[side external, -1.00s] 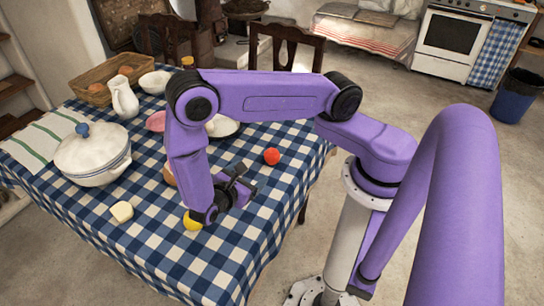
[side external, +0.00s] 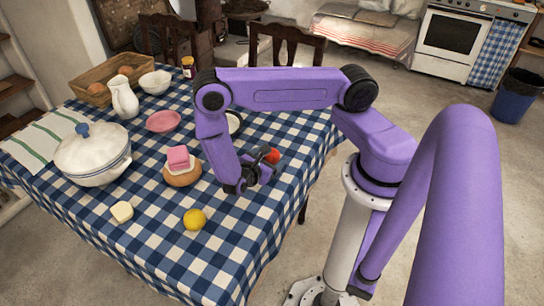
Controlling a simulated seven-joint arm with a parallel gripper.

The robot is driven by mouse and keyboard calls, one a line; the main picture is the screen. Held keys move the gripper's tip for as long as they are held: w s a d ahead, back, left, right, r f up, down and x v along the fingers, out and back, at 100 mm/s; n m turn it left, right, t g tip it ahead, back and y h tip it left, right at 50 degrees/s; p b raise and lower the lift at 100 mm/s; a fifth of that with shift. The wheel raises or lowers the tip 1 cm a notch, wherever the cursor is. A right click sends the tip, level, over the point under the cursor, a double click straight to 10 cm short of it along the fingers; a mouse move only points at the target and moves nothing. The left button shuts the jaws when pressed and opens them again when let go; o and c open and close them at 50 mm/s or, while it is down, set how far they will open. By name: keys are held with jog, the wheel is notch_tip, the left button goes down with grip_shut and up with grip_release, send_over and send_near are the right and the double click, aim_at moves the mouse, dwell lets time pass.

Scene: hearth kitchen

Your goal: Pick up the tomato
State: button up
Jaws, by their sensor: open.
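The tomato (side external: 273,155) is a small red ball on the blue and white checked tablecloth, near the table's right side. My gripper (side external: 266,170) is low over the cloth, right beside the tomato and on its near side in the picture. A finger overlaps the tomato's lower left part, so I cannot tell whether they touch. The gripper is open, with nothing held between its fingers that I can see.
A yellow lemon (side external: 194,219), a pale butter-like block (side external: 122,212) and a bread roll (side external: 182,176) bearing a pink block (side external: 178,157) lie left of my gripper. Further left are a white pot (side external: 92,160), pink plate (side external: 163,121), white jug (side external: 124,100) and wicker basket (side external: 99,95).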

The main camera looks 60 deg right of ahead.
aim_at(270, 157)
jog(key=shift+x, duration=1.5)
jog(key=c, duration=1.1)
jog(key=shift+r, duration=0.15)
jog(key=shift+c, duration=0.2)
